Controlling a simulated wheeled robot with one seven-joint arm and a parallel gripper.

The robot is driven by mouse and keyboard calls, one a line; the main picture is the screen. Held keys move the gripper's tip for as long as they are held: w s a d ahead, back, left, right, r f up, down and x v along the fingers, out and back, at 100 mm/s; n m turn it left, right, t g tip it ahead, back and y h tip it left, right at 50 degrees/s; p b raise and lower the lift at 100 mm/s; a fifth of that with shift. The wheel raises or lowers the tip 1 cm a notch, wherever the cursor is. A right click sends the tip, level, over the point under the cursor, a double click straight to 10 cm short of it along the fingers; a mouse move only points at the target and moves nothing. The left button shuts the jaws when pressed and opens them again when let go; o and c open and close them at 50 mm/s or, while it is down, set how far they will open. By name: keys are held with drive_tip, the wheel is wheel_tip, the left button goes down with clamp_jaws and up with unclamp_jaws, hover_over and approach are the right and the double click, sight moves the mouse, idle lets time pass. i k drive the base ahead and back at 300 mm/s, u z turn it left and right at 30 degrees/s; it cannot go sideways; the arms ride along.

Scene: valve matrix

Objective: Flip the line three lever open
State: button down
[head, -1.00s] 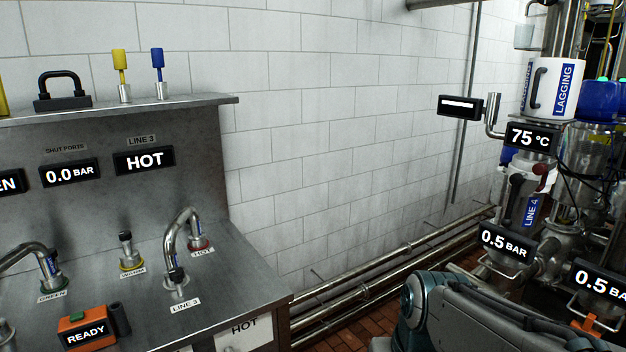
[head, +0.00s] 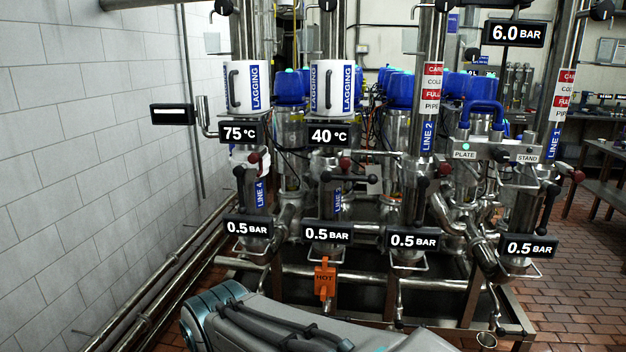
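The line three pipe stands left of centre in the head view, with a blue LINE 3 label (head: 338,201) partly covered by fittings. A lever with a black ball end (head: 326,177) shows at its upper left, and a red ball knob (head: 344,163) sits just above. I cannot tell the lever's exact angle. A 0.5 BAR display (head: 327,233) is in front of the pipe, and a 40 °C display (head: 329,134) is above. My grey arm crosses the bottom foreground. My gripper is out of view.
An orange HOT tag (head: 324,279) hangs below line three. Line 4 (head: 260,194) stands to the left and line 2 (head: 427,137) to the right, with similar knobs. Low horizontal pipes cross in front. Brick floor (head: 575,300) is open at the lower right.

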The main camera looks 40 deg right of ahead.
sight(326, 177)
drive_tip(key=z, duration=0.35)
drive_tip(key=i, duration=0.3)
drive_tip(key=z, duration=0.8)
